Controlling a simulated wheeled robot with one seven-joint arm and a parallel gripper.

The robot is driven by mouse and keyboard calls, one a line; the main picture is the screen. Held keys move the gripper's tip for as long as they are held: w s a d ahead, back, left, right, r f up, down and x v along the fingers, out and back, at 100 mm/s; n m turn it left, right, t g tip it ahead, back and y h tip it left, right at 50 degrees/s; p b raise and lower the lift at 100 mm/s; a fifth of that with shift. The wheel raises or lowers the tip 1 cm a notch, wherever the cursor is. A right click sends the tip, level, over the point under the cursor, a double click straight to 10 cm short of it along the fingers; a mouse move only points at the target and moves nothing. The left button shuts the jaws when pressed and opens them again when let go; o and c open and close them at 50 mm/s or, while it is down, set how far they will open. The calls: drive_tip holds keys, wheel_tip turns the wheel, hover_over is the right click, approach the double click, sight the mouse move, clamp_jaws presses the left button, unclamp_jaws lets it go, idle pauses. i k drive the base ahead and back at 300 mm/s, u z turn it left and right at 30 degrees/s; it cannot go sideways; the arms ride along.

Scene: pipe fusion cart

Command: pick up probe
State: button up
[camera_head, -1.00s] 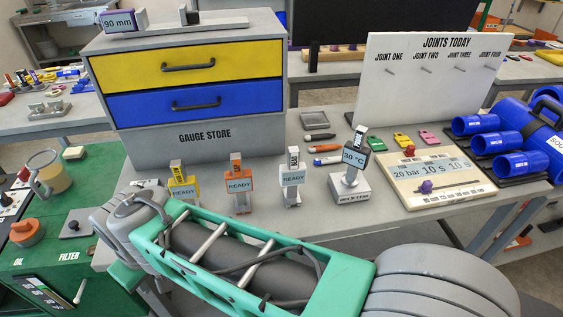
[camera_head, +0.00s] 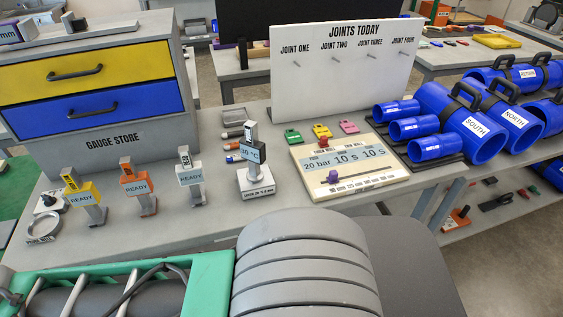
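A small upright instrument with a °C display (camera_head: 250,152) stands in a white stand (camera_head: 257,187) on the grey bench; it looks like the probe, though no label names it so. To its left stand three similar upright tools with READY tags: a white one (camera_head: 190,178), an orange one (camera_head: 136,185) and a yellow one (camera_head: 82,197). My green and grey arm links cross the bottom of the view, in front of the bench. My gripper is out of view, so its fingers and anything in them are hidden.
A gauge store cabinet (camera_head: 112,138) with yellow and blue drawers is behind on the left. Blue pipe pieces (camera_head: 440,147) are at right. Small markers (camera_head: 232,146) lie behind the instrument.

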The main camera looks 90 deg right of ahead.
sight(252, 150)
drive_tip(key=k, duration=0.35)
drive_tip(key=z, duration=0.85)
